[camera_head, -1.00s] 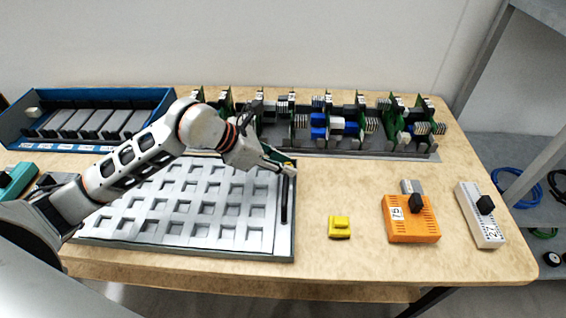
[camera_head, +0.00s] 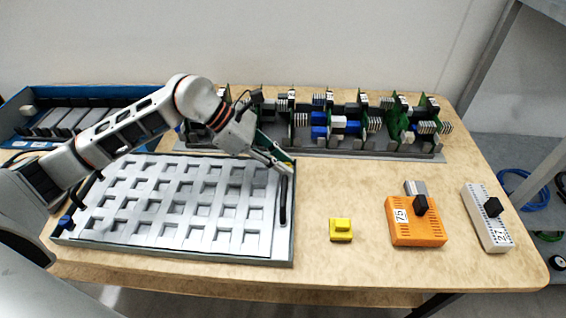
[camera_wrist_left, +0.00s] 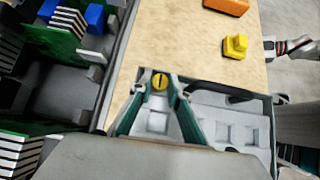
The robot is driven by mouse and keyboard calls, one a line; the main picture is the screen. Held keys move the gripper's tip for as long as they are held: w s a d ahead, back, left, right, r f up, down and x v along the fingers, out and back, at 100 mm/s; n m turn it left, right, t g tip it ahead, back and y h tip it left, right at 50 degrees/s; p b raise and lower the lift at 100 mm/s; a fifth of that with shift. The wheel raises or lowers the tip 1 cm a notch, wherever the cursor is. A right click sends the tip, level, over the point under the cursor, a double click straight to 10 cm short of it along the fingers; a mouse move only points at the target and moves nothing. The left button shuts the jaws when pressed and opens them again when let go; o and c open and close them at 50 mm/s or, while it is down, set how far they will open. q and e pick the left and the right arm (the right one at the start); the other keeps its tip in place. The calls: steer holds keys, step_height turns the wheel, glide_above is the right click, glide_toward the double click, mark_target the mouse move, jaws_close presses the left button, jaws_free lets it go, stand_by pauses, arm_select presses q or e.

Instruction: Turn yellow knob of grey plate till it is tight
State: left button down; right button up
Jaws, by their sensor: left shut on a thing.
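The grey plate (camera_head: 262,238) with rows of square recesses lies flat on the table. Its yellow knob (camera_wrist_left: 159,81), with a dark slot across its top, sits at the plate's far right corner. In the head view the knob is mostly hidden by the fingers. My left gripper (camera_wrist_left: 160,78) is shut on the yellow knob, one finger on each side of it. In the head view my left gripper (camera_head: 284,166) comes down at a slant onto that corner.
A rack of green circuit boards (camera_head: 330,148) stands just behind the plate. A blue tray (camera_head: 100,92) is at the back left. A yellow block (camera_head: 341,231), an orange box (camera_head: 416,232) and a white box (camera_head: 490,228) lie to the right. The table between is clear.

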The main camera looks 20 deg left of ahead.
stand_by(0.4)
arm_select(q)
steer(key=c, duration=2.2)
jaws_free()
steer(key=shift+o, duration=0.2)
steer(key=shift+a+r, duration=0.1)
steer(key=v, duration=1.2)
steer(key=shift+w, duration=0.15)
